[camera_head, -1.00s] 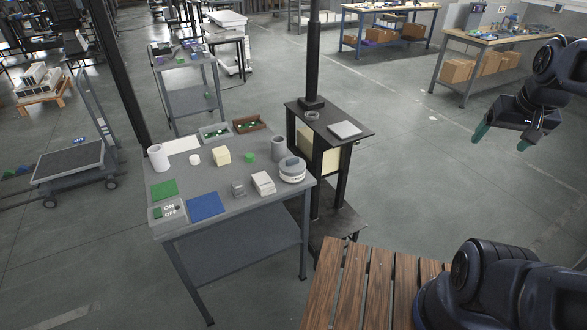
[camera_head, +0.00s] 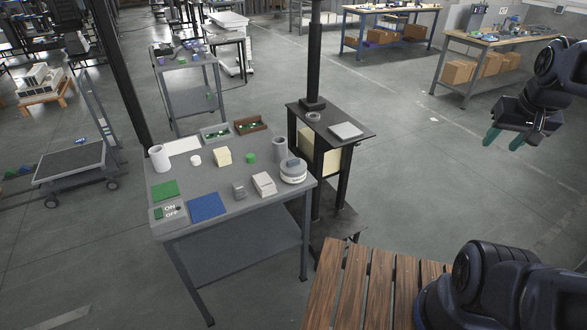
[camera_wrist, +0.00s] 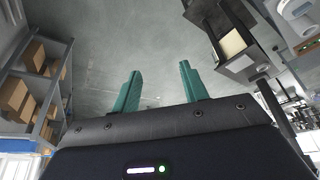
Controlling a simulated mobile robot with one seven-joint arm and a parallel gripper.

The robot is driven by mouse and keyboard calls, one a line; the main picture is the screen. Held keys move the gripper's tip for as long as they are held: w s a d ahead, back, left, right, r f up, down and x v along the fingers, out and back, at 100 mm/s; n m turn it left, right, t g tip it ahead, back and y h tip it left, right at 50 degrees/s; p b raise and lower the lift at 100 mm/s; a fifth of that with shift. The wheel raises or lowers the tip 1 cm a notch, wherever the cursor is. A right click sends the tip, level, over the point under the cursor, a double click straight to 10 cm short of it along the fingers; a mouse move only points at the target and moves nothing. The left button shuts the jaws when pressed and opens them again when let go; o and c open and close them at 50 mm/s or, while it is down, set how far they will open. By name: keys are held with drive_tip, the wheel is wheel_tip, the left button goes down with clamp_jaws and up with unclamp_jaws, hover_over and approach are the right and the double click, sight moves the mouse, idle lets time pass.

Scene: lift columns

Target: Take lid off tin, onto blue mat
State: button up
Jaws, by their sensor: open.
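The tin (camera_head: 293,177) is a round white container with a dark label, upright at the table's right corner. Its grey lid (camera_head: 293,164) sits on top of it. The blue mat (camera_head: 206,206) lies flat and bare near the table's front left edge. My gripper (camera_head: 503,139) is open and empty, with green fingers pointing down, in the air well to the right of the table. In the wrist view the two fingers (camera_wrist: 160,70) stand apart with only floor between them.
Around the mat are a green mat (camera_head: 165,190), an ON/OFF switch box (camera_head: 168,213) and a small grey block (camera_head: 238,189). A white box (camera_head: 263,184) and a grey cylinder (camera_head: 280,149) stand near the tin. A dark stand with a column (camera_head: 313,60) rises behind the table's right side.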

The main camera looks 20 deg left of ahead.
drive_tip(key=w+a+n+g, duration=0.2)
drive_tip(key=w+a+n, duration=0.9)
drive_tip(key=w+a, duration=0.65)
drive_tip(key=n+h, duration=0.3)
drive_tip(key=n, duration=1.3)
hover_over(293, 160)
drive_tip(key=s+a, duration=0.2)
drive_tip(key=shift+t, duration=0.3)
drive_tip(key=f, duration=2.7)
drive_tip(key=shift+s+d+f, duration=0.1)
drive_tip(key=shift+s+f, duration=0.1)
drive_tip(key=shift+w+x, duration=0.15)
drive_tip(key=shift+x, duration=1.25)
drive_tip(key=shift+w+x, duration=0.15)
drive_tip(key=shift+x, duration=1.2)
drive_tip(key=shift+r, duration=0.15)
clamp_jaws()
